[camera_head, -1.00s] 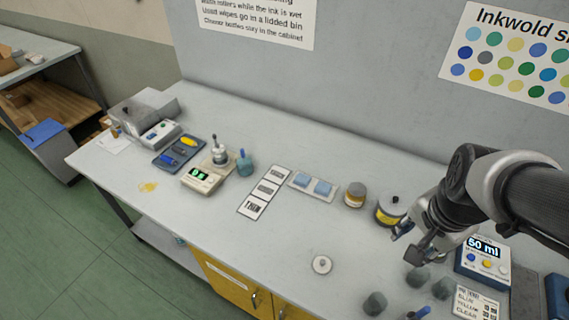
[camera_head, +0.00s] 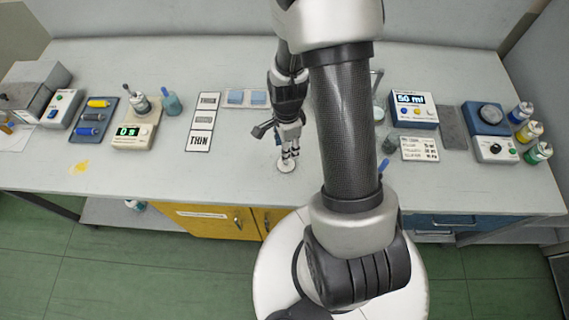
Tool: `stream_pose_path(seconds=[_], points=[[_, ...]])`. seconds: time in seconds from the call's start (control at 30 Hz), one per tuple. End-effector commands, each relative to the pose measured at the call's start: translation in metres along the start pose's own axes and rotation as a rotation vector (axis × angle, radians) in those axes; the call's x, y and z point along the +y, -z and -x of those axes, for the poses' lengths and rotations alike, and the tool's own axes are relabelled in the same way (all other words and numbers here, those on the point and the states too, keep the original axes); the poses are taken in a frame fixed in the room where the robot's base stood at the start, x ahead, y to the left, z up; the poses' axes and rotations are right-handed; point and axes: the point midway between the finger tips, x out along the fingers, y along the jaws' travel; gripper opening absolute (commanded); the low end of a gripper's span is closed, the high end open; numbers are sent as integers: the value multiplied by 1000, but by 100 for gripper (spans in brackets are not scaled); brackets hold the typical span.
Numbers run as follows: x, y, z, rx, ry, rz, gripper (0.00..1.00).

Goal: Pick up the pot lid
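The pot lid (camera_head: 286,168) is a small pale round disc lying flat on the grey bench, near the front edge and left of my arm. My gripper (camera_head: 288,158) points down directly over it, with the fingertips at or just above its middle, where they cover part of it. Whether the fingers touch the lid or are closed on it is too small to tell. The ochre pots seen earlier are hidden behind my arm.
Right are a dispenser (camera_head: 413,107), a mixer (camera_head: 490,130) and ink bottles (camera_head: 530,133). Bench left of the lid is clear.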

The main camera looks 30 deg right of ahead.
Motion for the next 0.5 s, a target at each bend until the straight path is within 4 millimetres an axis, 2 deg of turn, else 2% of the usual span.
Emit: stream_pose_path(seconds=[0.03,0.1,0.37,0.5], points=[[1,0,-14,0,-5,1,38],[1,0,-26,0,-3,1,38],[-1,0,-45,0,0,1,38],[-3,2,-64,0,-1,2,38]])
